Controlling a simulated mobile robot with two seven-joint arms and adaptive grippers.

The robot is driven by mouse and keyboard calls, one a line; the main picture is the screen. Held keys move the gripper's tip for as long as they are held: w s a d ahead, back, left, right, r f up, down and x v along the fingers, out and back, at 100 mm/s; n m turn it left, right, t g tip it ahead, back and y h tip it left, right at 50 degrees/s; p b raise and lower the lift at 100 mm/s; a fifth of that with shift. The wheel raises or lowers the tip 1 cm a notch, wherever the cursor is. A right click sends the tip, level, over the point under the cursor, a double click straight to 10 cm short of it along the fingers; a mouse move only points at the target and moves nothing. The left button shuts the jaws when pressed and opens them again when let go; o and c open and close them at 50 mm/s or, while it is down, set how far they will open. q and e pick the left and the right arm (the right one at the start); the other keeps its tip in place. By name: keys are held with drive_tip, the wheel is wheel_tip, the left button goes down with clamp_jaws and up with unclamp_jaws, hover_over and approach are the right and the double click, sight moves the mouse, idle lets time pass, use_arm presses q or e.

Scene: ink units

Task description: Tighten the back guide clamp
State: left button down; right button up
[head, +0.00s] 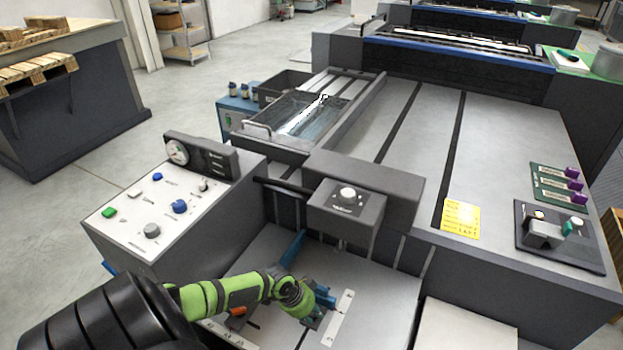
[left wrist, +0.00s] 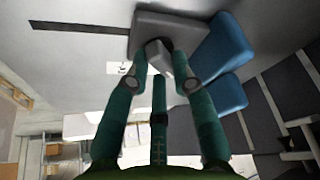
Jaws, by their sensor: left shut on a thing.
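My left gripper (head: 300,303) reaches over the feed table (head: 268,258) in the head view, beside a guide with blue parts (head: 324,297). In the left wrist view my left gripper (left wrist: 163,80) has its fingers closed around a small grey knob or lever (left wrist: 157,52). That piece stands on a grey clamp block (left wrist: 168,24), with blue blocks (left wrist: 222,55) beside it. The fingers hide part of the grip. A second guide piece with an orange part (head: 238,311) sits lower left, partly behind my arm. My right gripper is not in view.
A control panel (head: 130,226) with knobs and a gauge stands left of the feed table. A grey housing with a dial (head: 346,207) overhangs the table's far side. A white scale strip (head: 338,318) lies right of the gripper. A yellow note (head: 460,218) lies on the machine's top.

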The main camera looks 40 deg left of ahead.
use_arm(q)
drive_tip(key=shift+s+f, duration=0.1)
drive_tip(key=c, duration=1)
unclamp_jaws()
drive_tip(key=shift+c, duration=0.2)
drive_tip(key=v, duration=1.2)
drive_tip(key=shift+d, duration=0.1)
